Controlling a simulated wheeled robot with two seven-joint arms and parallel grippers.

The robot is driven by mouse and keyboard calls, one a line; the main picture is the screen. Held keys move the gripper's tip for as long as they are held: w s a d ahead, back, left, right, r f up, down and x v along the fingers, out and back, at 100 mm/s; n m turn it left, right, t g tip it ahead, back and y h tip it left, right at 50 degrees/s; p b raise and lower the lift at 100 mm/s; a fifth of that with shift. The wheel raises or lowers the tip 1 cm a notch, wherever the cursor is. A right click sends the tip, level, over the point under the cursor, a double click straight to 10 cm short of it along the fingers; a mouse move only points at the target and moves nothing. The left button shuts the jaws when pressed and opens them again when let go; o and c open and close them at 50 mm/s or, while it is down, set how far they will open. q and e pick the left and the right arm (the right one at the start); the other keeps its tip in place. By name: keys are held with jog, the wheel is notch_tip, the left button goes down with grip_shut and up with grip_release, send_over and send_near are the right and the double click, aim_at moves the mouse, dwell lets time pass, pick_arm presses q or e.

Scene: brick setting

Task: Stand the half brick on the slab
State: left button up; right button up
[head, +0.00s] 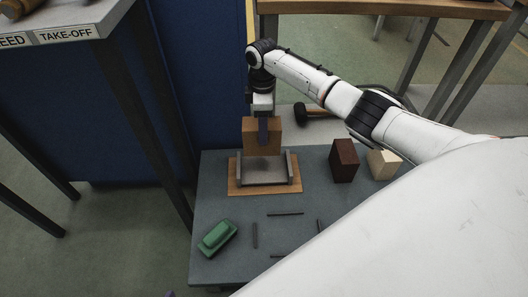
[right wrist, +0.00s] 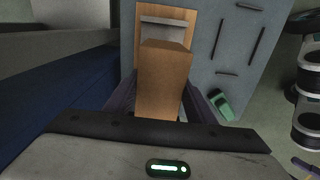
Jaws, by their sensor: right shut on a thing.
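My right gripper (head: 262,128) is shut on an orange-tan block, which I take as the half brick (head: 255,147). It holds the brick upright over the back of the grey slab (head: 264,178). The slab lies on a wooden board (head: 235,190) between raised grey side pieces. In the right wrist view the brick (right wrist: 164,78) sits between the fingers, with part of the slab (right wrist: 163,27) beyond it. I cannot tell whether the brick's lower end touches the slab. My left gripper is not in view.
A dark red brick (head: 344,160) and a cream block (head: 384,164) stand right of the board. A mallet (head: 302,114) lies behind. A green object (head: 217,238) and several dark strips (head: 285,213) lie in front on the grey table (head: 215,270). A blue panel (head: 213,80) stands close behind left.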

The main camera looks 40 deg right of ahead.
aim_at(264, 150)
notch_tip(264, 150, down, 6)
jog(key=b, duration=0.2)
jog(key=shift+s+d+b, duration=0.1)
jog(key=shift+d+b, duration=0.05)
jog(key=shift+b, duration=0.2)
jog(key=shift+f, duration=0.5)
notch_tip(264, 150, down, 3)
jog(key=shift+f+b, duration=0.1)
jog(key=shift+b, duration=1)
jog(key=shift+f, duration=0.25)
jog(key=shift+r, duration=0.15)
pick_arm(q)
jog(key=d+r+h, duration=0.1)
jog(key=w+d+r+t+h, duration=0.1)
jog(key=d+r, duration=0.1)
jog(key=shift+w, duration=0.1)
pick_arm(e)
jog(key=o, duration=1.7)
jog(key=shift+f, duration=0.25)
jog(key=shift+r, duration=0.1)
